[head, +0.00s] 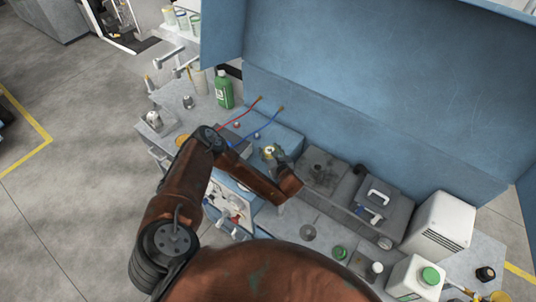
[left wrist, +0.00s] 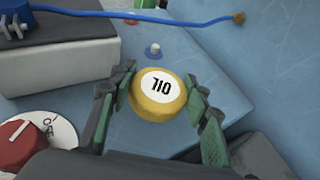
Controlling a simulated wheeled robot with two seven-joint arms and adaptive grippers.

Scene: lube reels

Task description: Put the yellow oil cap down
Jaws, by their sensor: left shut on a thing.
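The yellow oil cap (left wrist: 158,97), round with a white top marked OIL, sits between the fingertips of my left gripper (left wrist: 162,92) in the left wrist view. The green finger pads are on either side of it, and the gripper is shut on it. My right gripper is not in view.
A blue hose (left wrist: 150,17) and a red knob (left wrist: 20,146) are near the gripper. A small pin on a blue base (left wrist: 154,50) stands just beyond the cap.

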